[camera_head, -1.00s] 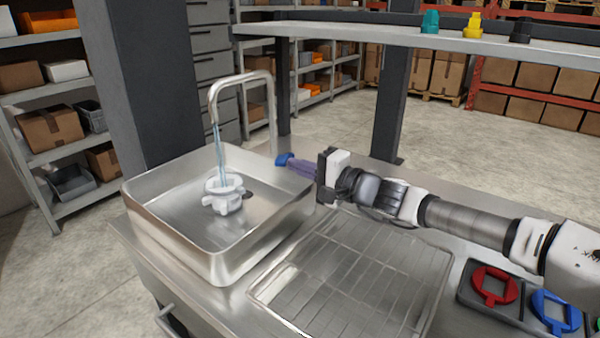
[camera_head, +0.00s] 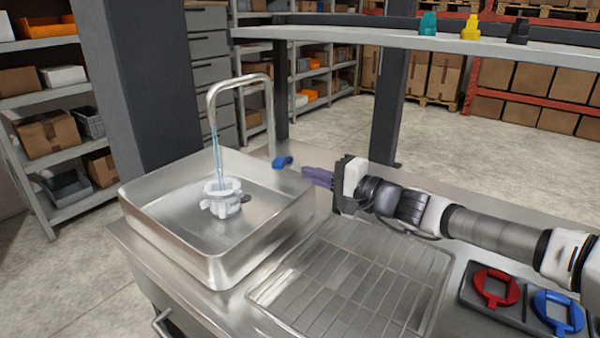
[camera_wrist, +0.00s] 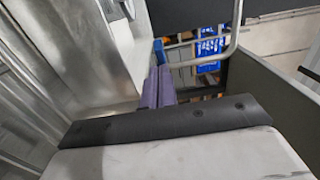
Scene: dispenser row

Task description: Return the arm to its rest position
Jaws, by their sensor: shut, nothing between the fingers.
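My gripper (camera_head: 306,172) is at the back right of the sink, above the steel counter, with its purple fingers pointing left. The fingers are together with nothing between them. They also show in the wrist view (camera_wrist: 158,88). A blue tap handle (camera_head: 283,162) is just left of the fingertips, with a small gap between them. My arm reaches in from the right, above the back of the wire drying rack.
Water runs from the tap (camera_head: 243,82) onto a white valve-like part (camera_head: 222,198) in the sink (camera_head: 160,228). The wire rack (camera_head: 350,285) is empty. Red (camera_head: 494,287) and blue (camera_head: 558,310) holders lie at the right. A raised shelf (camera_head: 400,38) carries teal, yellow and black pieces.

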